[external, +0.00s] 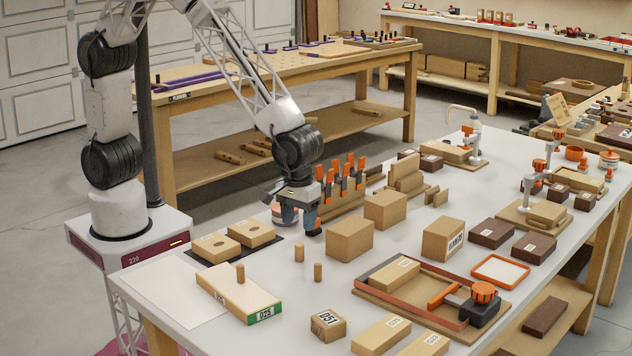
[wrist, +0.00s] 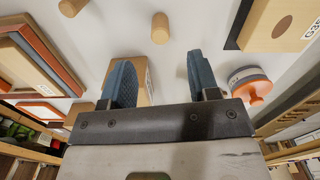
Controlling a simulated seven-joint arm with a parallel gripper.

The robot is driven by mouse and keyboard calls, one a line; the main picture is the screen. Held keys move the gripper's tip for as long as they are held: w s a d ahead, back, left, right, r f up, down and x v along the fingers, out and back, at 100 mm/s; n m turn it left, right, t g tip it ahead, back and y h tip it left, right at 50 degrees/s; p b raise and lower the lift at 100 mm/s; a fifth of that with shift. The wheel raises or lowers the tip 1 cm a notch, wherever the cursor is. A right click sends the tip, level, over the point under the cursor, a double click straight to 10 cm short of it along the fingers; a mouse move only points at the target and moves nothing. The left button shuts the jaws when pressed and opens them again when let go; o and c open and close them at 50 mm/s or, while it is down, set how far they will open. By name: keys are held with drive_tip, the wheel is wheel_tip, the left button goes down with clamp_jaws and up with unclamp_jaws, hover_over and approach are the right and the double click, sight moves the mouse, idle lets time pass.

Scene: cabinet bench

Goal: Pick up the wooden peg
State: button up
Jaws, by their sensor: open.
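Two small wooden pegs stand upright and apart on the white bench: one wooden peg (external: 299,253) below my gripper in the external view, and a second peg (external: 318,272) just nearer the camera. A third peg (external: 240,272) stands on a long wooden block (external: 238,294) with a green end. My gripper (external: 300,224) is open and empty, above the bench behind the two loose pegs. In the wrist view my gripper (wrist: 158,68) has its blue fingers spread; the nearer peg (wrist: 160,27) shows beyond the gap, and another peg (wrist: 72,7) is at the top left.
Wooden boxes (external: 350,239) stand right of the gripper, with an orange-handled tool rack (external: 342,196) behind. Holed blocks (external: 251,233) lie left. A clamp frame (external: 385,300) lies to the right.

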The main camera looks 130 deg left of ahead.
sight(300, 244)
drive_tip(key=shift+f, duration=1.2)
drive_tip(key=shift+a+f, duration=0.1)
drive_tip(key=shift+f, duration=2.5)
drive_tip(key=c, duration=1)
drive_tip(key=shift+r, duration=0.1)
drive_tip(key=shift+r, duration=4.95)
